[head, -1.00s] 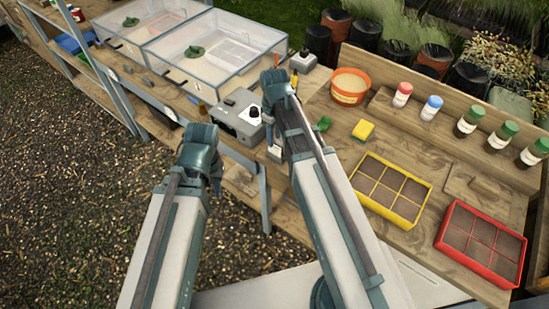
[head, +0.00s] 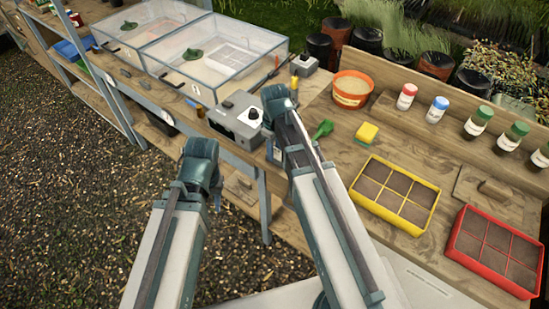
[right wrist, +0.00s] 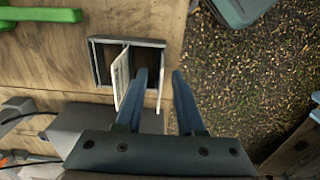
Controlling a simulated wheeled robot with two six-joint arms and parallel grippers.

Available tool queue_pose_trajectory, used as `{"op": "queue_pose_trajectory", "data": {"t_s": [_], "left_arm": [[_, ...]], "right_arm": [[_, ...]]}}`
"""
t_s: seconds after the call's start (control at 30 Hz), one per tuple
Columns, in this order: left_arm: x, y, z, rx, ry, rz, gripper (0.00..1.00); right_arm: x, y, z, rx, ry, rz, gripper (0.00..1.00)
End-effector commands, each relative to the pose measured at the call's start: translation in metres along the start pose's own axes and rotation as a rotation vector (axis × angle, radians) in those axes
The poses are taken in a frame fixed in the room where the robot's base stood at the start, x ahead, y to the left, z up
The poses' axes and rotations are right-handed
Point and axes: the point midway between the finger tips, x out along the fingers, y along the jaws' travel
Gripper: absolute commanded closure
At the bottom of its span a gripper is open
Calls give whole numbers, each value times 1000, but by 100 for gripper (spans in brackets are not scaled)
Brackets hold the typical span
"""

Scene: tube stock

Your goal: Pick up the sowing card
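A white card, apparently the sowing card (right wrist: 121,76), stands on edge in a small grey holder (right wrist: 97,62) on the wooden bench in the right wrist view. A second white strip (right wrist: 161,84) shows at the holder's right side; I cannot tell whether it is a card. My right gripper (right wrist: 161,73) is open at the holder's right edge. Its left finger is close to the card and its right finger is over the ground beyond the bench edge. In the head view my right gripper (head: 278,97) hides most of the holder. My left gripper (head: 200,163) is off the bench; its fingers are hidden.
A grey box (head: 236,122) stands left of my right gripper. To the right are a green tool (head: 322,128), a yellow sponge (head: 367,132), an orange tub (head: 352,89), a yellow tray (head: 430,187) and a red tray (head: 457,229). Clear-sided boxes (head: 203,50) stand behind.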

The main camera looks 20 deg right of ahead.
Motion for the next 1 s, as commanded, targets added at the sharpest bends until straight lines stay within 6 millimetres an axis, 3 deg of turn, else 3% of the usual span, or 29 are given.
{"op": "queue_pose_trajectory", "data": {"t_s": [0.07,0.3,0.77,1.0], "left_arm": [[-1,0,0,0,0,0,64],[-1,0,0,0,0,0,64],[-1,0,0,0,0,0,64],[-11,-1,1,0,0,0,64]], "right_arm": [[-1,0,0,0,0,0,62],[-1,0,0,0,0,0,100],[-1,0,0,0,0,0,100],[-11,-2,-1,0,0,0,100]]}}
